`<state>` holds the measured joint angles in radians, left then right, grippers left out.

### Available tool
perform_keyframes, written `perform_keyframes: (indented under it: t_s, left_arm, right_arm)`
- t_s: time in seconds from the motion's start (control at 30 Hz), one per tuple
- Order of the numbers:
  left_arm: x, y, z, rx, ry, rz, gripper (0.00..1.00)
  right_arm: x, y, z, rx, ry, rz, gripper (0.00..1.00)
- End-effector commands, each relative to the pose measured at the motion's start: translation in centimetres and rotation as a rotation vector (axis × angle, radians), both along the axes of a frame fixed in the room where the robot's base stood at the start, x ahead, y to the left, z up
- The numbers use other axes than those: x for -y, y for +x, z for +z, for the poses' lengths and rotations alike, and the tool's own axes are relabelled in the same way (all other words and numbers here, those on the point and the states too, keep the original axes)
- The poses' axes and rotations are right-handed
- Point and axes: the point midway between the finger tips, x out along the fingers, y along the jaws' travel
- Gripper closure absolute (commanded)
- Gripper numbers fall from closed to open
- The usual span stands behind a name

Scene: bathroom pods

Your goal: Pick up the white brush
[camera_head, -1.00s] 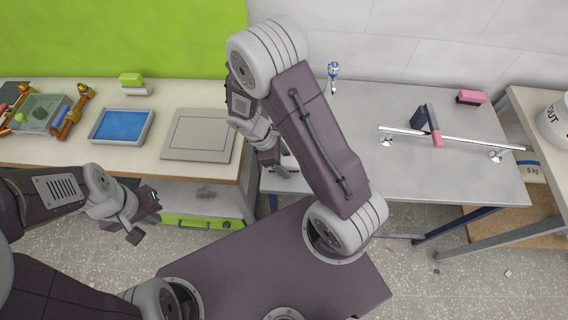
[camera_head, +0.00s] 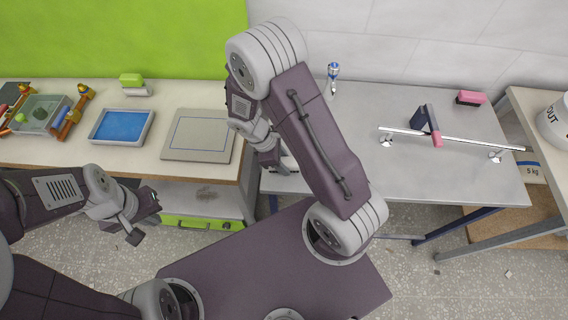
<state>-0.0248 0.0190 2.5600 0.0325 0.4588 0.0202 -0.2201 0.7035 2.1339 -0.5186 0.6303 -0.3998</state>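I cannot clearly make out a white brush. A small pale and dark object (camera_head: 287,165) lies on the grey table beside my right gripper, largely hidden; I cannot tell what it is. My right gripper (camera_head: 272,164) points down at the left edge of the grey table (camera_head: 450,180), partly hidden by its own arm. I cannot tell whether it is open or shut, or whether it touches that object. My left gripper (camera_head: 146,219) is open and empty in front of the wooden counter, over the floor.
A blue-and-white item (camera_head: 333,73) stands behind my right arm. A metal rail (camera_head: 465,140), a dark-and-pink tool (camera_head: 428,120) and a pink block (camera_head: 470,97) are at right.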

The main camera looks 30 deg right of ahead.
Motion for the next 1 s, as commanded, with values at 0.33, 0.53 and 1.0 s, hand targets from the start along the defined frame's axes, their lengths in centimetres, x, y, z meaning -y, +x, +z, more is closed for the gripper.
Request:
perform_keyframes:
  t_s: [0.33,0.53,1.0]
  left_arm:
    - [0.0,0.0,0.0,0.000,0.000,0.000,1.00]
    - [0.0,0.0,0.4,0.000,0.000,0.000,1.00]
    - [0.0,0.0,1.0,0.000,0.000,0.000,1.00]
  right_arm:
    - [0.0,0.0,0.0,0.000,0.000,0.000,1.00]
    - [0.0,0.1,1.5,0.003,0.000,0.001,1.00]
    - [2.1,-6.4,8.8,0.003,-0.001,0.000,1.00]
